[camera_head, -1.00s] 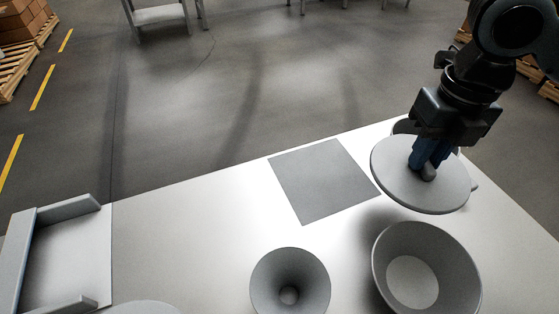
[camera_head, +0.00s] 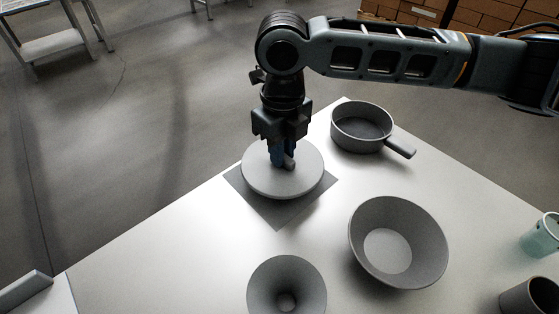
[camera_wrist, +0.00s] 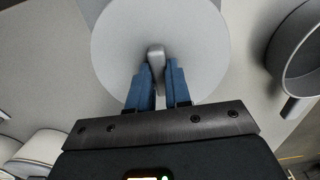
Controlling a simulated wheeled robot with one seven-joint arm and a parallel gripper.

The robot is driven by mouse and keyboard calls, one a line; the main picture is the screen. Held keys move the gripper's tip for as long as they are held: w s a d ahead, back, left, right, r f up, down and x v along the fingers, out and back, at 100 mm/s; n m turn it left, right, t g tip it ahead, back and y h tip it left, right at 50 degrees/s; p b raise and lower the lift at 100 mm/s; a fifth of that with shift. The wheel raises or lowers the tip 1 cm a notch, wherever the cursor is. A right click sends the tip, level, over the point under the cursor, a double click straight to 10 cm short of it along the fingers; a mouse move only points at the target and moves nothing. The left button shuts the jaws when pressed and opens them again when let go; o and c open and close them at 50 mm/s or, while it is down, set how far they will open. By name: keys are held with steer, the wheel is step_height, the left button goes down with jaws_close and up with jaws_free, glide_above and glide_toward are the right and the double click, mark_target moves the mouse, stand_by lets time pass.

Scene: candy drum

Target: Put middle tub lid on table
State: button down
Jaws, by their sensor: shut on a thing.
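The round grey lid (camera_head: 264,183) is over the dark square mat (camera_head: 281,215) on the white table (camera_head: 200,245) in the head view. My gripper (camera_head: 283,160) is above the lid and shut on its knob (camera_head: 290,162). In the wrist view the lid (camera_wrist: 120,40) fills the upper middle, with the knob between my blue fingertips (camera_wrist: 157,70). The lid covers most of the mat. I cannot tell whether the lid touches the mat or hangs just above it.
An open wide tub (camera_head: 425,240) stands right of the mat. A funnel-shaped bowl (camera_head: 262,285) is at the front. A handled pan (camera_head: 345,140) stands at the back right. A greenish cup (camera_head: 540,240) and a dark cup (camera_head: 525,298) are at the right edge. The table's left part is clear.

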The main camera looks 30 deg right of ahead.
steer(key=shift+w+a+f, duration=0.15)
steer(key=shift+f, duration=2)
steer(key=shift+f, duration=0.1)
steer(key=shift+f, duration=0.1)
steer(key=c, duration=1.1)
jaws_free()
steer(key=shift+o, duration=0.2)
step_height(320, 180, up, 12)
steer(key=shift+r, duration=0.2)
